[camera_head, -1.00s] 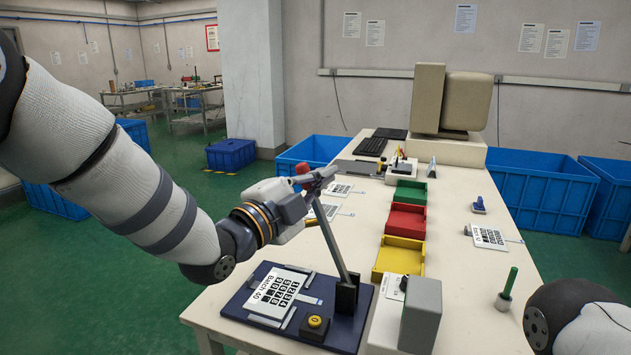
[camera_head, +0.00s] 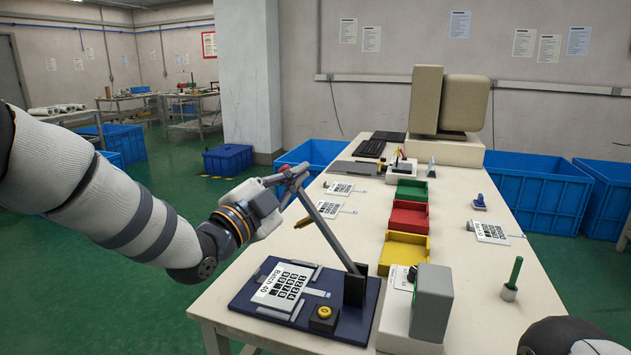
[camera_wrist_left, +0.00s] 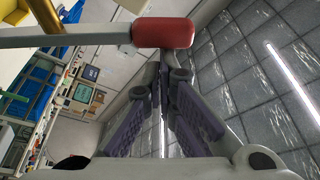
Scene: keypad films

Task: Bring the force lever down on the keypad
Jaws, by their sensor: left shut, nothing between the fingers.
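The force lever (camera_head: 328,233) is a grey bar rising from a black post (camera_head: 354,287) on a dark blue base plate (camera_head: 243,302). It leans up and to the left over the keypad (camera_head: 283,287), a white card with dark keys marked Batch 40. The lever's red grip (camera_wrist_left: 163,33) is clear in the left wrist view. My left gripper (camera_head: 296,176) is at the lever's upper end, fingers shut and empty. In the left wrist view its fingertips (camera_wrist_left: 164,62) meet right by the red grip; whether they touch cannot be told. My right gripper is out of frame.
A yellow button (camera_head: 323,312) on a black block sits on the base plate. A grey box device (camera_head: 431,303) stands just right. Yellow (camera_head: 404,252), red (camera_head: 408,217) and green (camera_head: 411,191) trays run up the table. A green peg (camera_head: 514,272) stands at right.

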